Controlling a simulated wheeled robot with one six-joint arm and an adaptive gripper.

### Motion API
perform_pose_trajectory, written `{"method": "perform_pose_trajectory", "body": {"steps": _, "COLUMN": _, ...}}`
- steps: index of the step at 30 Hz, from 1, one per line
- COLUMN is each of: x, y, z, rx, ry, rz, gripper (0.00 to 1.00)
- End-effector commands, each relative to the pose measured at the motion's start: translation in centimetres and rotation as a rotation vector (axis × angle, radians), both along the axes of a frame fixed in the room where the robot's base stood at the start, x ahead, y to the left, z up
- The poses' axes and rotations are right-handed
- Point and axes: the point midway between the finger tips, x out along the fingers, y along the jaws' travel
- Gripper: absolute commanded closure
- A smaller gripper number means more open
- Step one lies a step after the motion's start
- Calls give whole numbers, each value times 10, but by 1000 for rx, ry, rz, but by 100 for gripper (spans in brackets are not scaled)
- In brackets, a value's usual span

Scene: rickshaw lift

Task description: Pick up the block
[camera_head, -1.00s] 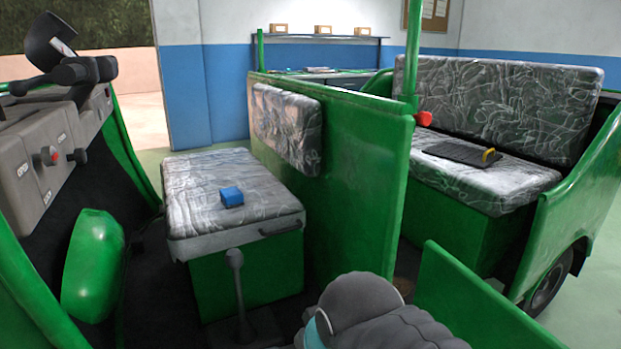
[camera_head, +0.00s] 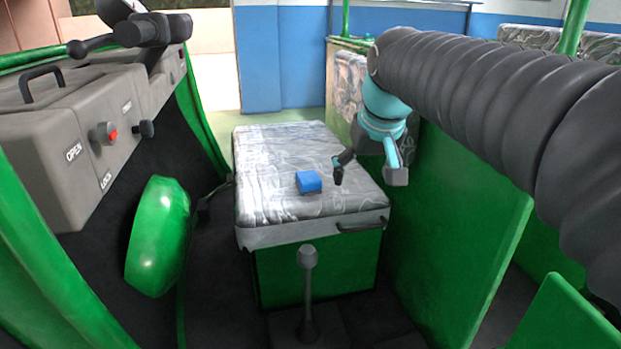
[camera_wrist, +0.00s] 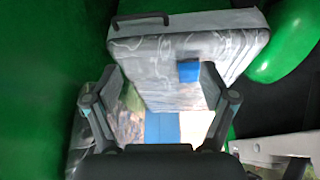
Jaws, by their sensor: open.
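A small blue block (camera_head: 308,182) lies on the grey patterned driver's seat (camera_head: 270,212). My gripper (camera_head: 367,180) is open and empty, above the right side of the seat and to the right of the block, apart from it. In the wrist view the block (camera_wrist: 189,71) shows beyond the tip of the right finger, close to it in the picture. The open fingers (camera_wrist: 160,82) frame part of the seat cushion, with nothing between them.
A green partition (camera_head: 455,200) stands right of the seat, below my arm. A black lever (camera_head: 308,290) rises in front of the seat. A grey control panel (camera_head: 80,130) with knobs and a rounded green part (camera_head: 158,236) are at the left. Dark floor lies around the seat base.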

Motion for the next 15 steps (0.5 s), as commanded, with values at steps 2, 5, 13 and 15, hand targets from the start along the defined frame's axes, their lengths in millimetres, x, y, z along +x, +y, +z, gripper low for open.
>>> {"method": "perform_pose_trajectory", "body": {"steps": 2, "x": 30, "y": 21, "z": 8, "rx": -2, "ry": 10, "rz": 34, "gripper": 17}}
{"method": "perform_pose_trajectory", "body": {"steps": 5, "x": 60, "y": 45, "z": 16, "rx": -5, "ry": 18, "rz": 69, "gripper": 17}}
{"method": "perform_pose_trajectory", "body": {"steps": 13, "x": 104, "y": 86, "z": 21, "rx": -8, "ry": 33, "rz": 126, "gripper": 17}}
{"method": "perform_pose_trajectory", "body": {"steps": 15, "x": 108, "y": 90, "z": 20, "rx": -9, "ry": 34, "rz": 130, "gripper": 17}}
